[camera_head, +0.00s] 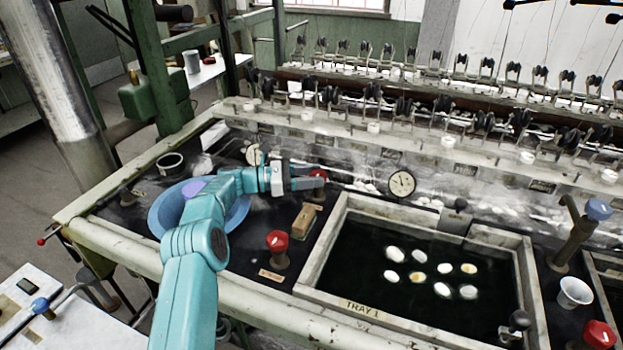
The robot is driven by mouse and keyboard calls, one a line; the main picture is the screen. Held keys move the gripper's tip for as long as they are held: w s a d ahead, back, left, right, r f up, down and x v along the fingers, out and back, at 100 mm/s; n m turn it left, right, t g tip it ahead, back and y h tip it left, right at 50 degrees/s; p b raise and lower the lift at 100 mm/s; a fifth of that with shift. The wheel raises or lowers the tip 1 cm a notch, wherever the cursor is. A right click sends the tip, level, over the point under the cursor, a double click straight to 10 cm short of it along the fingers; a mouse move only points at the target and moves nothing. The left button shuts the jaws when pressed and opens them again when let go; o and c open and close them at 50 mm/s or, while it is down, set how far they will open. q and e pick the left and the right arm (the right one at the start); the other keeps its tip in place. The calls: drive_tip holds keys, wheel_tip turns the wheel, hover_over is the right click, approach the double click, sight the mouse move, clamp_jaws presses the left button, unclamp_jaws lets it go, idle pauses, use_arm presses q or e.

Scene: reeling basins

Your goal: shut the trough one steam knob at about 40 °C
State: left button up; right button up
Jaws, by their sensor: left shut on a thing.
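My teal left arm reaches in from the bottom, and its left gripper (310,180) is shut on a red knob (319,174) behind the wooden block, left of the tray's back corner. The fingers hide part of this knob. A second red knob (277,241) stands nearer, beside the tray's left side. A round white dial (402,182) is behind the tray; its reading is too small to tell. The trough marked TRAY 1 (340,225) has a pale frame and dark water with several white cocoons (417,278). My right gripper is not in view.
A blue bowl (168,212) sits partly behind my arm. A wooden block (303,221) lies close below the gripper. Another dial (253,154) is behind my wrist. A white cup (574,292) and another red knob (598,335) are at the right. Reeling gear lines the back.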

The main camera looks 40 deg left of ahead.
use_arm(q)
drive_tip(key=shift+r, duration=0.15)
drive_tip(key=o, duration=1.1)
drive_tip(key=shift+c, duration=0.2)
wheel_tip(320, 180, up, 12)
drive_tip(key=p, duration=0.2)
wheel_tip(320, 180, up, 8)
drive_tip(key=p, duration=0.5)
hover_over(312, 174)
drive_tip(key=shift+s, duration=0.1)
